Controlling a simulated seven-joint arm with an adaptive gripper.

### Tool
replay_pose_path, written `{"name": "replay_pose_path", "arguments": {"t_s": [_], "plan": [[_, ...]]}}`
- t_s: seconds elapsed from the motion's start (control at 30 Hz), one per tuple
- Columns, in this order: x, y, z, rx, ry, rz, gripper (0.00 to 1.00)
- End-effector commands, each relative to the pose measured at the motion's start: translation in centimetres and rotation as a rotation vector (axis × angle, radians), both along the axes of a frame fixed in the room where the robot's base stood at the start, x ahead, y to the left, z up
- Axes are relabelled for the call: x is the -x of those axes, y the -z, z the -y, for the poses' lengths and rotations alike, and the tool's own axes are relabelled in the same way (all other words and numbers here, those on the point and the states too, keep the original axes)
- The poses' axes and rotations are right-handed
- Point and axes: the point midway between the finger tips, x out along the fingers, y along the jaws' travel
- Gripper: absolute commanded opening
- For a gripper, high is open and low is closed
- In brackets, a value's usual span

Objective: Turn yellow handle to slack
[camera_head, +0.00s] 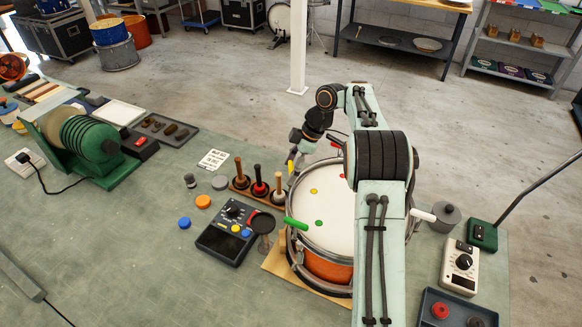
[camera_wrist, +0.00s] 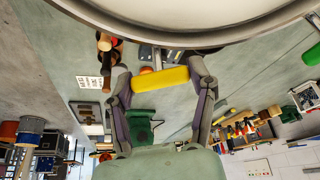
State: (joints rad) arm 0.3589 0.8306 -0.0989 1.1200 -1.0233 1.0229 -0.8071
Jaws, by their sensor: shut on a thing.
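The yellow handle (camera_wrist: 160,79) is a short bar at the rim of the drum (camera_head: 322,215). In the wrist view it lies crosswise between the two fingers of my gripper (camera_wrist: 163,82), which is shut on it. In the head view my gripper (camera_head: 295,154) is at the drum's far left edge, and only a bit of yellow shows there beside the dark fingers. A green handle (camera_head: 296,223) sticks out at the drum's near left. A white handle (camera_head: 423,215) sticks out at the right. A red handle (camera_head: 336,146) is partly hidden behind my arm.
Several upright mallets (camera_head: 260,189) stand in a wooden rack close to the drum's left. A dark control box (camera_head: 228,232) with a knob lies left of the drum. A grey meter (camera_head: 460,265) stands at the right. The bench front left is mostly clear.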

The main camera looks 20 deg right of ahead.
Motion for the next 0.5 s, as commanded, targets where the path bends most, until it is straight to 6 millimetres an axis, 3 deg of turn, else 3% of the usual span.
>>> {"name": "replay_pose_path", "arguments": {"t_s": [0.5], "plan": [[-0.02, 0.24, -0.03, -0.005, -0.487, -0.003, 0.20]]}}
